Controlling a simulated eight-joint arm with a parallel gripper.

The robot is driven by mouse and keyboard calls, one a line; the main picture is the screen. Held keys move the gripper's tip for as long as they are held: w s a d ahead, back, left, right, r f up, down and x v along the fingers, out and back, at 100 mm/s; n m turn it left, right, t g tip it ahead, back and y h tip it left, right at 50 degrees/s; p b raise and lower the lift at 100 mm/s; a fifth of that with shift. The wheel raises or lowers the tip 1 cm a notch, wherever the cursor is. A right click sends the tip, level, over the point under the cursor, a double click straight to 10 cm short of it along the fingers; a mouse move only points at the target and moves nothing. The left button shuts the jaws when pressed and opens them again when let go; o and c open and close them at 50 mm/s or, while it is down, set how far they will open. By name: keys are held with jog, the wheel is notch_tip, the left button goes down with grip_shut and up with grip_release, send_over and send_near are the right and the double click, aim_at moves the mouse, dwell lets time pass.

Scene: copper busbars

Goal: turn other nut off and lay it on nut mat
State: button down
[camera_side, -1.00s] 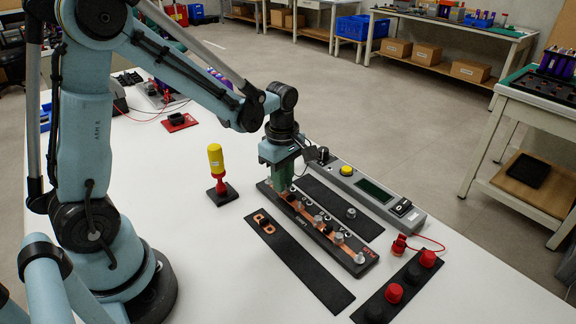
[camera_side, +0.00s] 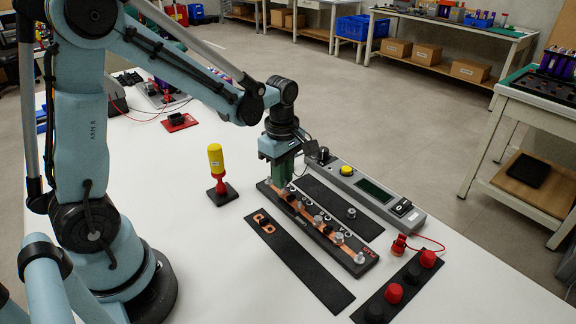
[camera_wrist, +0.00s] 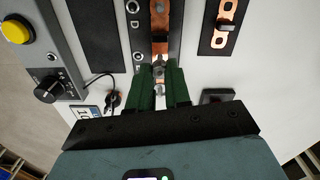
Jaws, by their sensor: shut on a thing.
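My gripper (camera_side: 284,182) points straight down over the far left end of the black busbar board (camera_side: 345,258). In the wrist view its green fingers (camera_wrist: 159,72) are closed around a small silver nut (camera_wrist: 158,71) above the copper bar (camera_wrist: 159,45). The fingers partly hide the nut, and I cannot tell whether it still touches its stud. The nut mat appears to be the black strip (camera_side: 325,198) behind the board. One silver nut (camera_side: 351,213) lies on it.
A front black mat (camera_side: 300,265) holds a copper link (camera_side: 263,221). A yellow-handled tool (camera_side: 216,160) stands left of the board. A grey meter box (camera_side: 372,191) lies behind the nut mat. Red and black caps (camera_side: 394,293) sit at the right.

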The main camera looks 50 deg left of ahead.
jog(key=shift+r, duration=2)
jog(key=w+d+r+m, duration=0.1)
jog(key=d+r, duration=0.1)
jog(key=d, duration=0.5)
jog(key=w+d+r, duration=0.1)
jog(key=w+d, duration=0.1)
jog(key=d, duration=0.4)
send_over(320, 192)
notch_tip(320, 192, down, 7)
jog(key=shift+r, duration=0.1)
jog(key=shift+f, duration=2)
jog(key=shift+f, duration=0.15)
jog(key=c, duration=1.1)
grip_release()
